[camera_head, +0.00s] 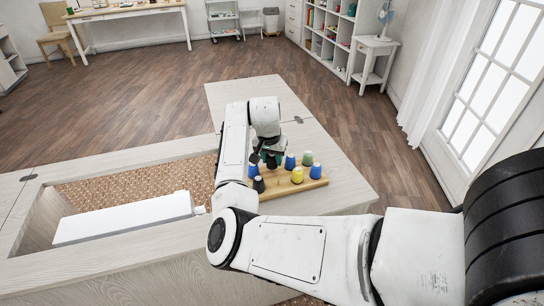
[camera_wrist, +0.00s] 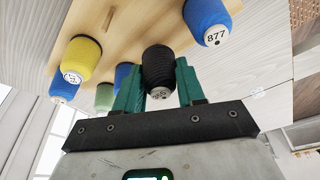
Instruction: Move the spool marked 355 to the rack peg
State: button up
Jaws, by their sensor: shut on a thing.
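My gripper (camera_wrist: 160,85) has its green fingers closed on both sides of a black spool (camera_wrist: 158,68) in the wrist view. The spool's white end label shows partly, with digits that look like 55; the first digit is not clear. In the head view my gripper (camera_head: 271,159) is over the back of a wooden rack (camera_head: 282,190), and the held spool is hard to make out there. I cannot tell whether the spool still touches the rack.
A blue spool marked 877 (camera_wrist: 207,20) stands near the held one. A yellow spool (camera_head: 297,175), a green spool (camera_head: 307,158), several blue spools (camera_head: 315,171) and a dark spool (camera_head: 258,185) stand on the rack. A recess with a white machine arm (camera_head: 125,219) lies left.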

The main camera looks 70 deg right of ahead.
jog(key=shift+f, duration=0.25)
jog(key=o, duration=1.1)
jog(key=v, duration=1)
jog(key=shift+a+r, duration=0.15)
jog(key=shift+r, duration=0.2)
